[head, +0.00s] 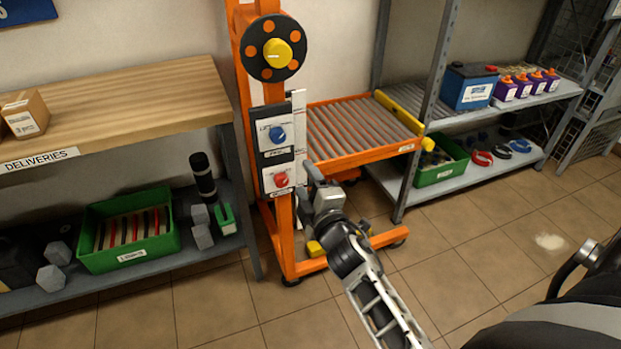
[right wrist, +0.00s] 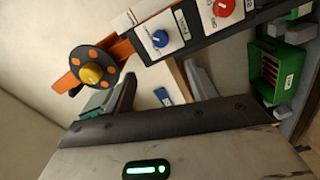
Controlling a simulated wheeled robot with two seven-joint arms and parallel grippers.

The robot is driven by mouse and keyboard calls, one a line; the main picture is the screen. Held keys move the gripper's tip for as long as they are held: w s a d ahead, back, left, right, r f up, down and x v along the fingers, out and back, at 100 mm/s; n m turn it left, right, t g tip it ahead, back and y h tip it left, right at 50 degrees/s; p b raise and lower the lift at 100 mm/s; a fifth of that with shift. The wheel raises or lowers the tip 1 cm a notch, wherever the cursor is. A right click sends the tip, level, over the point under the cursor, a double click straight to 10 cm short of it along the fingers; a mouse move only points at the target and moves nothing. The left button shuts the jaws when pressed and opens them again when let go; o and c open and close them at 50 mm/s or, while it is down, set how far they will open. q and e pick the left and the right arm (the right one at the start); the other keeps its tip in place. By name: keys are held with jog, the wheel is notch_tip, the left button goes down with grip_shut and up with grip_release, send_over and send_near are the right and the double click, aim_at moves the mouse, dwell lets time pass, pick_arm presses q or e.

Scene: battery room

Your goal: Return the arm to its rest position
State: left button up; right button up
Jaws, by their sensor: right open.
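My right arm (head: 385,305) reaches in from the bottom of the head view. My right gripper (head: 312,172) is in front of the orange lift post, close to the right edge of its control panel (head: 298,115). It is open, with nothing seen between its fingers, which also show in the right wrist view (right wrist: 155,90). The panel carries a blue knob (head: 277,134) and a red knob (head: 281,180). The gripper appears apart from both knobs, but the exact gap cannot be told. My left gripper is not in view.
An orange roller lift (head: 360,128) with a yellow-hubbed wheel (head: 277,53) stands ahead. The deliveries shelf (head: 130,95) is left, with a green crate (head: 130,255) below. A grey rack (head: 470,180) with batteries is right. Tiled floor (head: 480,260) is open at right.

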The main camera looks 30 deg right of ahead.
jog(key=s+a+f+m+g+y, duration=0.2)
jog(key=s+a+f+m, duration=0.1)
jog(key=s, duration=0.3)
jog(key=s+a+f+m+g+y, duration=0.2)
jog(key=s+a+f+m, duration=0.1)
jog(key=s+a, duration=0.3)
jog(key=s+a+f+m+g+y, duration=0.2)
jog(key=s+a+m, duration=0.3)
jog(key=s, duration=0.3)
jog(key=shift+s+f+g+y+p, duration=0.15)
jog(key=shift+f+g+y+p, duration=0.2)
jog(key=shift+f+g, duration=0.3)
dwell(0.5)
